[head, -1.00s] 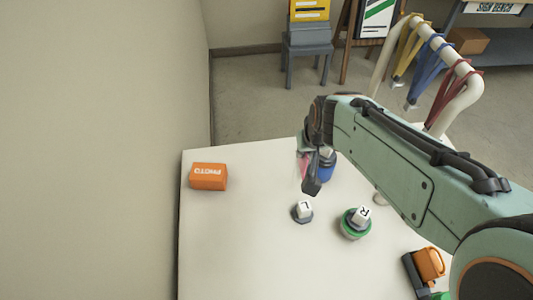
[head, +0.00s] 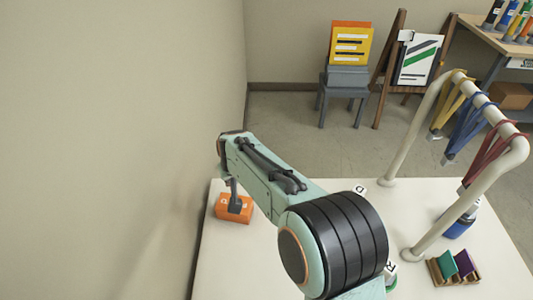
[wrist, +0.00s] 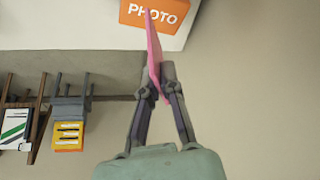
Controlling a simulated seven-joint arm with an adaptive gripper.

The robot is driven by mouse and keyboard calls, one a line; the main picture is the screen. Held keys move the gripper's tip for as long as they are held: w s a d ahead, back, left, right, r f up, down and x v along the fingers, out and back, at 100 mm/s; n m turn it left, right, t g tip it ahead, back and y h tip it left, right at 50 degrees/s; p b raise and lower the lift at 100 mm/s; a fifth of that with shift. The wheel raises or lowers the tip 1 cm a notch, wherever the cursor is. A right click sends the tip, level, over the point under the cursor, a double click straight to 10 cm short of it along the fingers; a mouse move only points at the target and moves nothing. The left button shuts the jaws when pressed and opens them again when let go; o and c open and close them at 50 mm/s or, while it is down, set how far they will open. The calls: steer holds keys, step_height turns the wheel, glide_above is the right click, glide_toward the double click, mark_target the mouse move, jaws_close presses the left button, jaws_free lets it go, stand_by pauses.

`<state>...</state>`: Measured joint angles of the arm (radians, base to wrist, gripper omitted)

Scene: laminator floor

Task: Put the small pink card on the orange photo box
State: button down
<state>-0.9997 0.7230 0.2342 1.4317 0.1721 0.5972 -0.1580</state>
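The orange photo box (head: 240,212) sits on the white table near its left edge, by the wall. It also shows at the top of the wrist view (wrist: 160,12), with the word PHOTO on it. The small pink card (wrist: 153,45) stands edge-on between the fingertips of my gripper (wrist: 157,82) in the wrist view. The fingers are closed on it. In the head view my gripper (head: 234,200) is at the box, partly in front of it, and the card is hidden there. I cannot tell whether the card touches the box.
A white rack (head: 480,190) with coloured lanyards stands on the table's right side. A wooden holder (head: 452,270) with coloured cards is at the lower right. White lettered blocks (head: 360,189) are partly hidden by my arm. The wall (head: 130,150) is close on the left.

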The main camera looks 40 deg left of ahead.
steer(key=shift+w+a+f, duration=0.25)
steer(key=shift+a+f, duration=0.2)
steer(key=shift+f, duration=0.15)
steer(key=shift+w+a+f, duration=0.2)
steer(key=shift+a+f, duration=0.25)
steer(key=shift+f, duration=0.15)
steer(key=shift+a+f, duration=0.15)
steer(key=shift+f, duration=1.6)
steer(key=shift+f, duration=0.1)
steer(key=c, duration=1.2)
jaws_free()
steer(key=shift+c, duration=0.2)
